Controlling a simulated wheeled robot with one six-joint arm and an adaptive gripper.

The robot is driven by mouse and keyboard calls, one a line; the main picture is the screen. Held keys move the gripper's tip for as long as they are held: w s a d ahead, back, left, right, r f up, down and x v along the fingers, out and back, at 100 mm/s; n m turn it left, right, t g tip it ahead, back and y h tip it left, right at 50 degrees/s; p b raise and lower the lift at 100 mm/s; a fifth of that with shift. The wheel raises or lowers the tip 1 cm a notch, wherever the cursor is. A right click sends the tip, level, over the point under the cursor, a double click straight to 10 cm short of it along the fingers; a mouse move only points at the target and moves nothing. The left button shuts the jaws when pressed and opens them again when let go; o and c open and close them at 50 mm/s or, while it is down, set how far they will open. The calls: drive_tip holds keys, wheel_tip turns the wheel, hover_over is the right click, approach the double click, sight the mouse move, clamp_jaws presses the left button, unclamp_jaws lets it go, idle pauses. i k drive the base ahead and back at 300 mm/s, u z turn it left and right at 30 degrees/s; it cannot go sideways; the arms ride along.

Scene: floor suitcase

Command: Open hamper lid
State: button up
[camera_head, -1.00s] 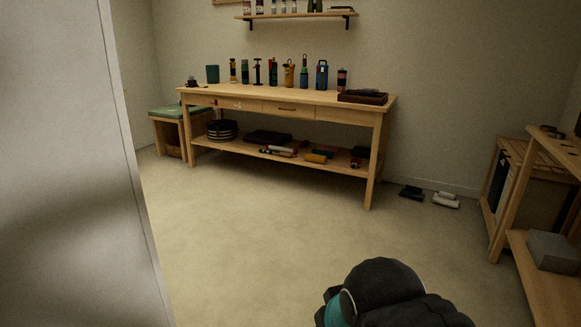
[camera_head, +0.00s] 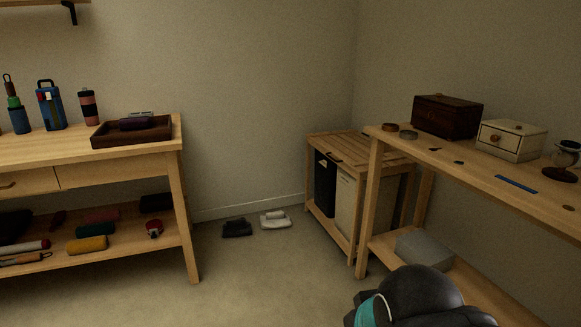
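The hamper (camera_head: 345,215) is a wooden frame in the far corner, right of the picture's middle, with a dark panel or bag and a pale one inside it. Its slatted wooden lid (camera_head: 350,147) lies flat on top and looks shut. The right part of the hamper is hidden behind the workbench at the right. A black rounded part of my arm with a teal band shows at the bottom right. My gripper's fingers are not in view.
A workbench (camera_head: 470,170) at right stands close to the hamper and carries a dark wooden box (camera_head: 446,116) and a cream drawer box (camera_head: 511,141). A second bench (camera_head: 90,157) is at left. Dark shoes (camera_head: 237,228) and pale shoes (camera_head: 275,220) lie on the floor between.

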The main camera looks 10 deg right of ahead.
sight(352, 147)
drive_tip(key=z, duration=0.35)
drive_tip(key=i, duration=0.85)
drive_tip(key=z, duration=0.5)
drive_tip(key=i, duration=1.05)
drive_tip(key=z, duration=0.4)
